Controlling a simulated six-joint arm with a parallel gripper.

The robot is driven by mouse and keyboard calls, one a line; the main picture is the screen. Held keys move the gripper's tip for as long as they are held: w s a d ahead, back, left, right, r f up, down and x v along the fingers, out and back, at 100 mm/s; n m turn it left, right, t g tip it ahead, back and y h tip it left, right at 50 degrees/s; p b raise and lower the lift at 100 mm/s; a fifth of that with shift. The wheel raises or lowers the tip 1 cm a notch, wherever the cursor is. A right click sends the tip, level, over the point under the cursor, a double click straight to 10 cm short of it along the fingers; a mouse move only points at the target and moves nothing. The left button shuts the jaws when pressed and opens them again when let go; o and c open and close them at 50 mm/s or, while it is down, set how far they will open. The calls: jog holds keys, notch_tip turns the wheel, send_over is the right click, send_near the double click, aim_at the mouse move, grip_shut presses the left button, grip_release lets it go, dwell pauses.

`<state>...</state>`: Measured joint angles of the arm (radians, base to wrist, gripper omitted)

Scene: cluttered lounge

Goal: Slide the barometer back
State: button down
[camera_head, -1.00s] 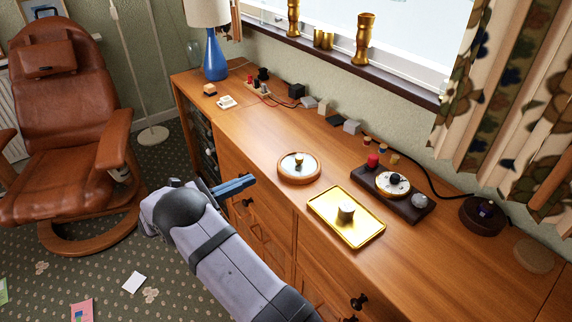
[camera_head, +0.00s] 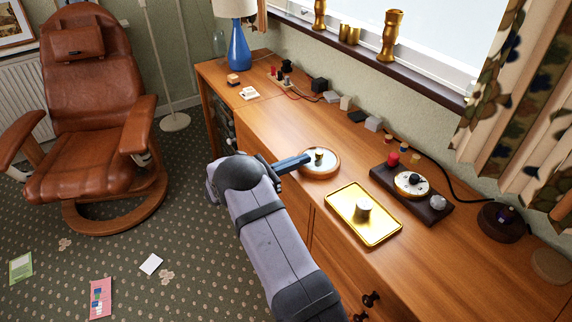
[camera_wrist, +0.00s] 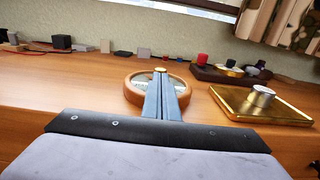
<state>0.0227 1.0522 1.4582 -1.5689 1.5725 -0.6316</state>
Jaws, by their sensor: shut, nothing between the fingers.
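The barometer appears to be the round, wood-rimmed dial with a pale face and a small brass knob (camera_head: 320,170), lying flat near the front edge of the wooden cabinet top. It also shows in the wrist view (camera_wrist: 187,96), partly hidden behind my fingers. My gripper (camera_head: 307,159) is shut and empty. Its blue-grey fingers reach in from the front left and overlap the near left part of the dial in the head view. In the wrist view the gripper (camera_wrist: 161,78) points at the middle of the dial. I cannot tell whether the fingertips touch it.
A gold tray (camera_head: 376,236) holding a metal cylinder stands to the right. Behind it is a dark board (camera_head: 432,211) with a dial and red knob. Small blocks (camera_head: 373,124) and cables line the wall. The cabinet top (camera_head: 275,125) behind and left of the dial is fairly clear.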

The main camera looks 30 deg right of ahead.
jog(key=shift+d, duration=1.1)
jog(key=d, duration=0.3)
jog(key=shift+s+d, duration=0.1)
jog(key=shift+d, duration=0.2)
jog(key=shift+a, duration=0.1)
jog(key=a, duration=1.4)
jog(key=b, duration=0.4)
send_near(316, 155)
jog(key=d+f, duration=0.2)
jog(key=d, duration=0.2)
jog(key=shift+d+f, duration=0.25)
jog(key=shift+f, duration=0.15)
